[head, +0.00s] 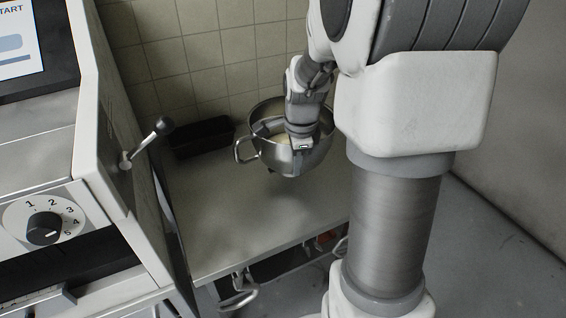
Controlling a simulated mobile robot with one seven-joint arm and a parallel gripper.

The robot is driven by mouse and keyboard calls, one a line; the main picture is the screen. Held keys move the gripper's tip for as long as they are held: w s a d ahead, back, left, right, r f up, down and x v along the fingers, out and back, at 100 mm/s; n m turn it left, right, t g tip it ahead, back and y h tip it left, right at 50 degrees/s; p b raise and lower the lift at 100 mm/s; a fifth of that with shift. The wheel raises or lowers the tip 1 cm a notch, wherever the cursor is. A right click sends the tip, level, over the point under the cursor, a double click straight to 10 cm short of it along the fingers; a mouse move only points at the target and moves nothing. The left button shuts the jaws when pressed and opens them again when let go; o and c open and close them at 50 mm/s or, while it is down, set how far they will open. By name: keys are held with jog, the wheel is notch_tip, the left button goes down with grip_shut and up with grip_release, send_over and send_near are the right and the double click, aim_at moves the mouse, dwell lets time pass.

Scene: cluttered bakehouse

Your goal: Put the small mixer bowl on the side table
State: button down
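A steel mixer bowl (318,152) with a loop handle on its left is at the back of the side table (225,215). Something pale shows inside it. My gripper (298,150) is at the bowl's near rim, with a finger down against the outside of the near wall. The arm and gripper cover part of the bowl's rim and opening. I cannot tell whether the fingers are closed on the wall, or whether the bowl's base rests on the tabletop or is slightly above it.
A black tin (202,137) stands left of the bowl by the tiled wall. A machine with a dial (44,228) and a projecting lever (150,140) borders the table's left side. The table's front left is clear. Metal handles (238,290) show below its front edge.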

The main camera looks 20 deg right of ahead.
jog(key=shift+w+f+b, duration=0.1)
jog(key=shift+f+b, duration=0.3)
jog(key=shift+f, duration=1.45)
jog(key=shift+f, duration=0.1)
jog(key=c, duration=1.5)
grip_release()
jog(key=shift+f, duration=0.2)
jog(key=o, duration=0.5)
jog(key=shift+c, duration=0.2)
jog(key=shift+r, duration=0.1)
